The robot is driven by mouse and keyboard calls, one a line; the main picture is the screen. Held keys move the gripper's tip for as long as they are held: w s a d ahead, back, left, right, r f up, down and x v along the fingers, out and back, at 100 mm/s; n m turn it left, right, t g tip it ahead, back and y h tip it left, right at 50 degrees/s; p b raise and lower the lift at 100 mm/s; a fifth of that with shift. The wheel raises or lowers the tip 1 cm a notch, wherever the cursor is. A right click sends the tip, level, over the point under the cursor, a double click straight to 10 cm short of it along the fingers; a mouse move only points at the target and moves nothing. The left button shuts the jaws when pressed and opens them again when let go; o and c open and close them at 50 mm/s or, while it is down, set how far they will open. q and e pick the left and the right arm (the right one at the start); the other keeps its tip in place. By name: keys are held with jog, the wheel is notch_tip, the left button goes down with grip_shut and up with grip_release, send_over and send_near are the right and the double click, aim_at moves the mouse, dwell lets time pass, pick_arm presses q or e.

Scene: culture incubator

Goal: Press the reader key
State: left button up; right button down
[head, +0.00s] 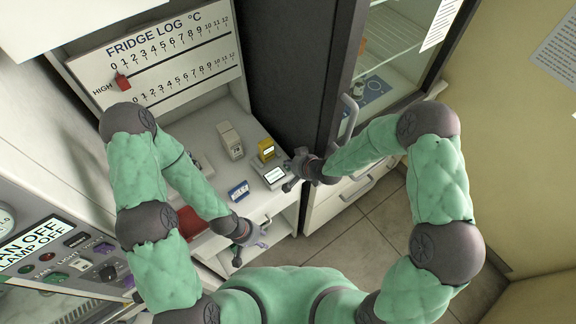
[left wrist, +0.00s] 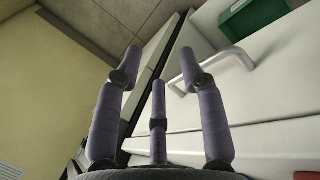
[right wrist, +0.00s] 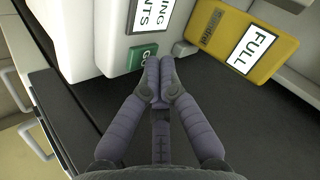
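The reader (head: 272,175) is a pale box with a lit screen, on the counter near its right front edge. In the right wrist view the reader (right wrist: 113,45) shows part of its white screen text and a green key (right wrist: 143,57) marked with letters that look like "GO". My right gripper (right wrist: 160,66) is shut and empty, its fingertips right beside the green key; I cannot tell if they touch it. It also shows in the head view (head: 291,176), at the reader's right side. My left gripper (left wrist: 160,66) is open and empty, low in front of the counter.
A yellow box (right wrist: 243,42) labelled "FULL" stands close beside the reader. A white box (head: 229,141) and a small blue-and-white item (head: 238,191) are also on the counter. A drawer handle (left wrist: 217,62) is near my left gripper. The dark fridge door edge (head: 300,70) rises behind.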

jog(key=shift+r, duration=0.5)
jog(key=shift+r, duration=0.1)
jog(key=shift+r+p, duration=1.95)
jog(key=shift+r, duration=0.5)
jog(key=shift+f, duration=0.1)
